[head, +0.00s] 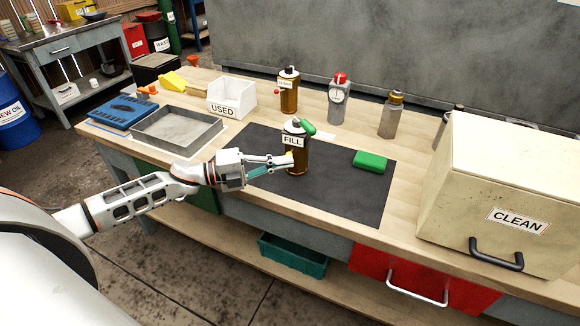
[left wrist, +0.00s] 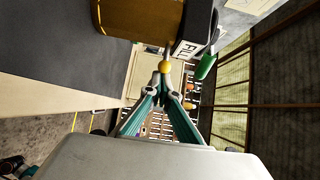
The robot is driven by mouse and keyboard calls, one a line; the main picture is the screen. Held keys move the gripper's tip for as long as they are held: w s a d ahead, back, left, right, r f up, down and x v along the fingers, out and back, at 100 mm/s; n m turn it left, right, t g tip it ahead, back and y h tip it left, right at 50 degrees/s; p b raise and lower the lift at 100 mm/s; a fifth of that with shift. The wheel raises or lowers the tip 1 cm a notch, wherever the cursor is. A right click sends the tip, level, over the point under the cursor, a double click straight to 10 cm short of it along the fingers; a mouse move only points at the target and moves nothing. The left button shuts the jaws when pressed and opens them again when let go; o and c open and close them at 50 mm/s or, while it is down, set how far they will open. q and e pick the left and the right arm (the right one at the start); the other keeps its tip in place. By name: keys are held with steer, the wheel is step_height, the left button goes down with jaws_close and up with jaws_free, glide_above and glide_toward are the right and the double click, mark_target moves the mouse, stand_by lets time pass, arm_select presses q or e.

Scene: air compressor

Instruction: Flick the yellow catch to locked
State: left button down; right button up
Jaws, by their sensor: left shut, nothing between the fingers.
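The amber bottle (head: 299,163) with a FILL label and a dark top stands upright on the dark mat (head: 345,195). A green-gripped lever (head: 307,127) sits at its top. The yellow catch (left wrist: 165,67) shows as a small round knob on the bottle's side in the left wrist view, where the bottle's amber body (left wrist: 140,18) also shows. My left gripper (head: 288,161) is shut and empty, beside the bottle. In the left wrist view its fingertips (left wrist: 163,82) are right by the knob; I cannot tell whether they touch. The catch's setting cannot be read.
A green block (head: 370,161) lies on the mat to the right. Several bottles, including an amber one (head: 288,92), stand behind. A metal tray (head: 178,130) and a white USED bin (head: 232,97) are left; a CLEAN cabinet (head: 500,200) is right.

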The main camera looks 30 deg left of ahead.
arm_select(q)
steer(key=shift+r, duration=0.1)
arm_select(e)
steer(key=shift+w+d+r, duration=0.1)
steer(key=shift+w+r, duration=0.15)
steer(key=shift+w, duration=0.15)
steer(key=shift+s, duration=0.1)
steer(key=shift+s+a+f, duration=0.2)
steer(key=shift+s+f, duration=0.15)
steer(key=shift+s, duration=0.2)
steer(key=shift+w, duration=0.1)
